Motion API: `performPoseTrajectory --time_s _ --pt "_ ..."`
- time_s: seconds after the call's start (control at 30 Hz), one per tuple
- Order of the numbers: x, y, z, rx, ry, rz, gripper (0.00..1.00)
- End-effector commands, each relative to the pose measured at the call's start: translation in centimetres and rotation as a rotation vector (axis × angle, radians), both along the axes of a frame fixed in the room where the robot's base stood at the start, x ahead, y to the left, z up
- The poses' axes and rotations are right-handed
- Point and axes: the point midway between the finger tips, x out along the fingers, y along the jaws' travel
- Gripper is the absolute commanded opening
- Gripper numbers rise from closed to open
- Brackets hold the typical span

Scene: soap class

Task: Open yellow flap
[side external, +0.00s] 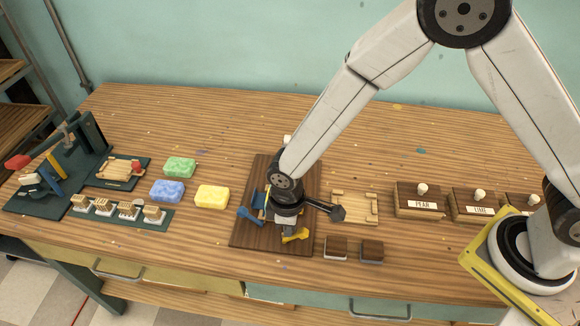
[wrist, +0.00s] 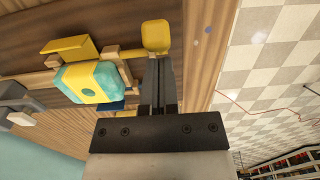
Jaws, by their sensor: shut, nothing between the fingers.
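My gripper (side external: 287,228) is low over the dark wooden board (side external: 303,180) at the bench's front middle. In the wrist view its fingers (wrist: 158,64) are together and empty, with their tips close below a rounded yellow paddle (wrist: 156,36); contact is unclear. The paddle joins a wooden bar (wrist: 128,54). A flat yellow piece (wrist: 68,48) with a raised edge is to its left. I cannot tell which yellow part is the flap. A yellow piece (side external: 295,236) also shows beside my gripper in the side view. A yellow-and-teal block (wrist: 90,82) sits left of the fingers.
A blue paddle (side external: 250,213) is left of my gripper. Green (side external: 179,167), blue (side external: 167,191) and yellow (side external: 212,197) soaps lie farther left. A wooden tray (side external: 355,207) and labelled boxes (side external: 422,200) are right; two dark-topped blocks (side external: 336,247) sit near the front edge.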

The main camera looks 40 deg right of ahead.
Motion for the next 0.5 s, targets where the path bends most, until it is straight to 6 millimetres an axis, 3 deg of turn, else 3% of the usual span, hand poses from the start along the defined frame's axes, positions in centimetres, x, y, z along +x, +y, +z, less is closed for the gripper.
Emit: performPoseTrajectory --time_s 0.5 --pt "0.4 0.6 2.5 0.009 -0.011 0.001 0.0"
